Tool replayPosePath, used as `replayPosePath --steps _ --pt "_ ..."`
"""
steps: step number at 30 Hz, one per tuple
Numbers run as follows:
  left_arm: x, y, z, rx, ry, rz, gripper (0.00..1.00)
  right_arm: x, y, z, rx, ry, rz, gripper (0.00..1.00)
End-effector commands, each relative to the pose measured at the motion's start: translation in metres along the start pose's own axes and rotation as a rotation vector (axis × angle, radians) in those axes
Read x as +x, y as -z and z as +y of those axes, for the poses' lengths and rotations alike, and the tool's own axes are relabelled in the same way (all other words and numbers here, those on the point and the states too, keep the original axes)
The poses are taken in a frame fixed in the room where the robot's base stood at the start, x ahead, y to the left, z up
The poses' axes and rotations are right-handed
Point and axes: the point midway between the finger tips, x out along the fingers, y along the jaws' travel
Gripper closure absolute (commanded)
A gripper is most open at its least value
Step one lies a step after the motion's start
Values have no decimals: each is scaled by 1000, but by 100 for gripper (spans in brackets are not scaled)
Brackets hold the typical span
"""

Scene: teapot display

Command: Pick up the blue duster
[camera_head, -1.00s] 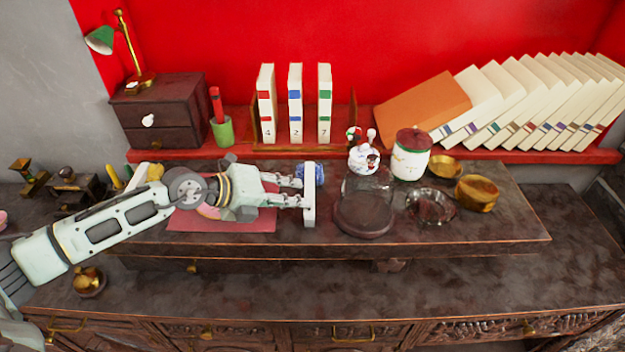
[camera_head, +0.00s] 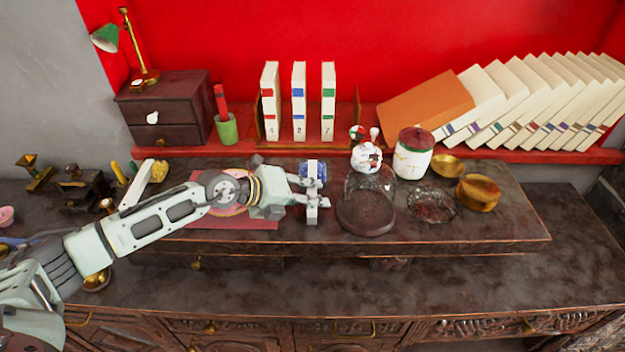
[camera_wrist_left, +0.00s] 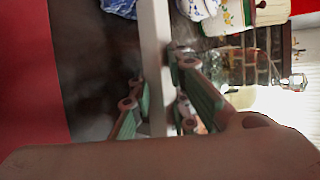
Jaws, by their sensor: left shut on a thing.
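A long, narrow, pale grey-white bar (camera_head: 312,169), which I take to be the duster, stands out crosswise between the fingers of my left gripper (camera_head: 312,202). In the left wrist view the bar (camera_wrist_left: 155,50) runs up between the two green-sided fingers, which are closed on it. No blue face of the bar shows clearly. A blue-and-white patterned object (camera_wrist_left: 118,7) lies beside it and is partly hidden behind the bar in the head view. I cannot tell whether the bar touches the raised shelf below. My right gripper is not in view.
A glass dome on a dark base (camera_head: 366,214) stands just right of the gripper, near a white teapot (camera_head: 366,158) and a lidded jar (camera_head: 412,160). A red mat (camera_head: 250,221) lies under my left arm. The counter in front (camera_head: 400,290) is clear.

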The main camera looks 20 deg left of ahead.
Motion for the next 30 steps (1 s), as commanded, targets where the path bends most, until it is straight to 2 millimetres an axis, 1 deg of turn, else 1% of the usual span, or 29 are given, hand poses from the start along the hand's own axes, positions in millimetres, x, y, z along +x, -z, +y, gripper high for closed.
replayPosePath --steps 8,11,22,27,30 --pt "0 0 0 -1 -1 1 100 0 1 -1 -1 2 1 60" --pt "-4 -2 -6 0 0 0 100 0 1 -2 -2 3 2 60" --pt "-39 -16 -64 3 2 -1 100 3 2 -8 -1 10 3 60" --pt "-49 -20 -80 1 1 0 100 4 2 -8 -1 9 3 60" --pt "-52 -20 -83 0 0 1 100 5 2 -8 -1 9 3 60"
